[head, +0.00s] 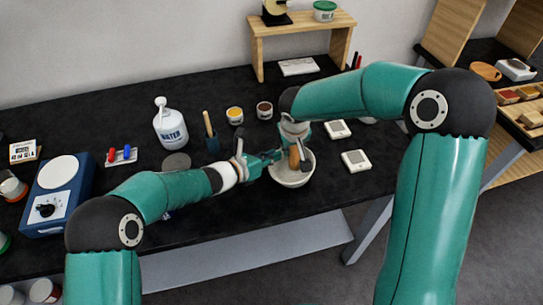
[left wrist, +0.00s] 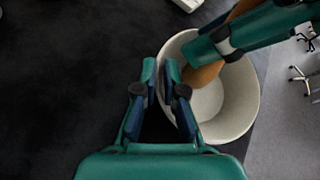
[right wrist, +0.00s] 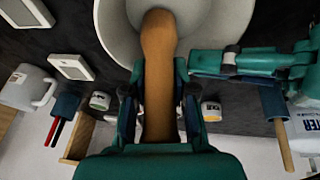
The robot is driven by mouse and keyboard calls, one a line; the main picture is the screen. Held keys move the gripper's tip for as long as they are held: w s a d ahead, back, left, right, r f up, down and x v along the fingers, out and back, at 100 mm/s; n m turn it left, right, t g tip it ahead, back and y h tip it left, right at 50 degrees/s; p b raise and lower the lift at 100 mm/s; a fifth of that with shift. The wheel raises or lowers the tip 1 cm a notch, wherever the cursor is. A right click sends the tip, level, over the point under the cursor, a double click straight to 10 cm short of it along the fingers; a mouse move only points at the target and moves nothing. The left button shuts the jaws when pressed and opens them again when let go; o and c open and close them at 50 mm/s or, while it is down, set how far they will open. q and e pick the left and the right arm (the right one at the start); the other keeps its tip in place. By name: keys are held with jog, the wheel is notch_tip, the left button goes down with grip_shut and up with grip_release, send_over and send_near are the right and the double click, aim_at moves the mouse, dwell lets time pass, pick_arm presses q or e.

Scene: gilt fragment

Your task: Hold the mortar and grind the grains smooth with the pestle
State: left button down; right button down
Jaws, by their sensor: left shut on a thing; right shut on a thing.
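The pale bowl-shaped mortar (head: 292,180) stands near the front edge of the black bench. My left gripper (head: 270,158) is shut on its left rim, one finger on each side of the wall in the left wrist view (left wrist: 163,66). My right gripper (head: 294,139) is above the mortar, shut on the brown wooden pestle (head: 294,158). In the right wrist view the pestle (right wrist: 158,80) runs between the fingers, its rounded end inside the mortar (right wrist: 113,32). The left wrist view shows a bare pale inner wall (left wrist: 232,105). I cannot make out any grains; the pestle and gripper hide part of the bowl.
Two small white devices (head: 356,161) lie right of the mortar. Behind it stand a yellow jar (head: 235,115), a brown jar (head: 264,110), a tool holder (head: 210,138) and a water bottle (head: 170,125). The bench's front edge is close by.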

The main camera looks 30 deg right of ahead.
pick_arm(q)
jog(key=shift+a+f, duration=0.15)
jog(key=shift+f, duration=0.3)
pick_arm(e)
jog(key=shift+s, duration=0.1)
jog(key=shift+w+a+r, duration=0.1)
jog(key=shift+a+r, duration=0.15)
jog(key=shift+r, duration=0.35)
jog(key=shift+w+a+r, duration=0.1)
jog(key=shift+a+r, duration=0.15)
jog(key=shift+r, duration=0.3)
pick_arm(q)
jog(key=c, duration=1.3)
grip_release()
pick_arm(e)
jog(key=shift+w, duration=0.1)
pick_arm(q)
jog(key=shift+o, duration=0.5)
jog(key=shift+r, duration=0.2)
jog(key=shift+w, duration=0.1)
jog(key=shift+r, duration=0.1)
